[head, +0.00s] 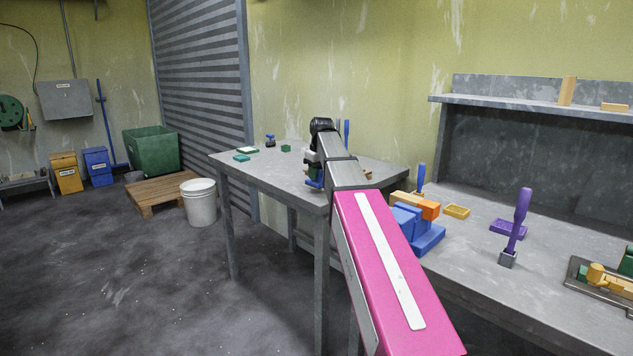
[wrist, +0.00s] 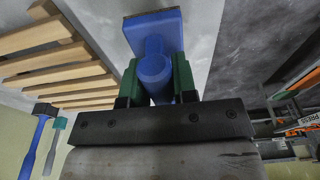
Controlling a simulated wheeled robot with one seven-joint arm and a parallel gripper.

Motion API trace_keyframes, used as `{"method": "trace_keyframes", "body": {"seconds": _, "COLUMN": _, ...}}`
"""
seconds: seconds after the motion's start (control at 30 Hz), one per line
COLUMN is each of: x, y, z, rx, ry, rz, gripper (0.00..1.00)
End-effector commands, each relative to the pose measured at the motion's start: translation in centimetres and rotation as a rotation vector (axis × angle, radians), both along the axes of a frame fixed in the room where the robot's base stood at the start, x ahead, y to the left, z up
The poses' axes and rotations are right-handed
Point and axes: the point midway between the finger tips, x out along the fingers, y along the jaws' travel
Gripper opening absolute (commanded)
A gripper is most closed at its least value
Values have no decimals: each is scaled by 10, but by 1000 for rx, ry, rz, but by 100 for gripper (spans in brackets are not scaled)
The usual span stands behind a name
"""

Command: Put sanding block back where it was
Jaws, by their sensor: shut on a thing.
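The sanding block (wrist: 155,35) is a blue flat block with a round blue knob and a thin brown layer at its far edge. My gripper (wrist: 156,80) has its two green fingers on either side of the knob and is shut on it. In the head view the blue block (head: 314,184) shows small, low at my gripper (head: 313,172), over the near part of the far grey table (head: 270,165). My arm hides part of that table. From these views I cannot tell whether the block touches the tabletop.
Small green pieces (head: 242,157) and a dark item with a blue knob (head: 270,141) are on the far table. A blue vise (head: 418,232), a yellow tray (head: 456,211) and a purple-handled tool (head: 517,225) stand on the right bench. A white bucket (head: 201,203) is on the floor.

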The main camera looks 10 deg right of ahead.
Motion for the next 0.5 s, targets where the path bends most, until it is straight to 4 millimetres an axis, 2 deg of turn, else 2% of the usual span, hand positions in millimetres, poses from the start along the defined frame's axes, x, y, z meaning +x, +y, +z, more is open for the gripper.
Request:
{"method": "trace_keyframes", "body": {"seconds": 0.1, "x": -1, "y": 0, "z": -18, "rx": 0, "ry": 1, "rz": 0, "gripper": 4}}
{"method": "trace_keyframes", "body": {"seconds": 0.2, "x": -1, "y": 0, "z": -27, "rx": -1, "ry": 1, "rz": 0, "gripper": 4}}
{"method": "trace_keyframes", "body": {"seconds": 0.5, "x": 0, "y": 0, "z": -28, "rx": 0, "ry": 0, "rz": 0, "gripper": 4}}
